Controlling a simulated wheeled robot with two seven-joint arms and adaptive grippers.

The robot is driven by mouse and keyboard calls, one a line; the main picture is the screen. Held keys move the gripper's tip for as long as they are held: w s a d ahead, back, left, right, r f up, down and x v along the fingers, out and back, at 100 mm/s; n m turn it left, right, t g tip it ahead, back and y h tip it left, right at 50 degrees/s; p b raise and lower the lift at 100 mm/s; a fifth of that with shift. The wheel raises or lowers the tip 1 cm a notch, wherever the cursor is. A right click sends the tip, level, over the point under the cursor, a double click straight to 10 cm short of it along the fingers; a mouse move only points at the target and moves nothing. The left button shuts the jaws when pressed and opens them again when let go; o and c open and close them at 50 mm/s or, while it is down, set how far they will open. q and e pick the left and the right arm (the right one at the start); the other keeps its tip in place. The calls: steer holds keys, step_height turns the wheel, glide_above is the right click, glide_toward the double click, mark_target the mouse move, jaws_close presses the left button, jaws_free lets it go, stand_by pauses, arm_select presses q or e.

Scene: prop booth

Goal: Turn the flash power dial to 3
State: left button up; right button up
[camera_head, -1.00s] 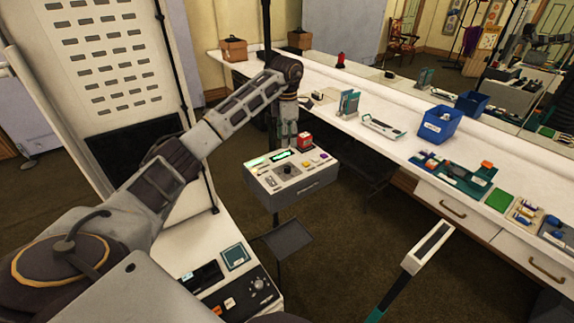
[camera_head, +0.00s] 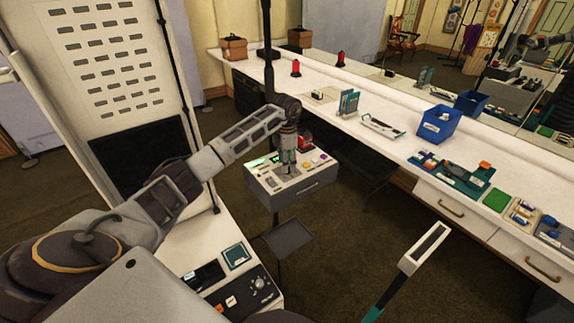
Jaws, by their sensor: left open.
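The grey control box (camera_head: 305,188) stands on a post in the middle of the view, with a light panel on top carrying lit green displays, small labels and coloured buttons. My left gripper (camera_head: 287,171) points down over the middle of this panel, its fingers open. It is over the spot of the dark round dial, which is hidden by or between the fingers now. I cannot tell whether the fingers touch the dial, and its setting cannot be read. My right gripper is not in view.
A red item (camera_head: 305,141) sits at the back of the box, close to my left gripper. A dark tray (camera_head: 288,236) is lower on the post. A long white counter (camera_head: 345,135) with a blue bin (camera_head: 438,125) runs behind. A second control panel (camera_head: 240,290) is at lower left.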

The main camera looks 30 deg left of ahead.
arm_select(q)
steer(key=shift+f, duration=1.05)
steer(key=c, duration=1.1)
steer(key=shift+o, duration=0.2)
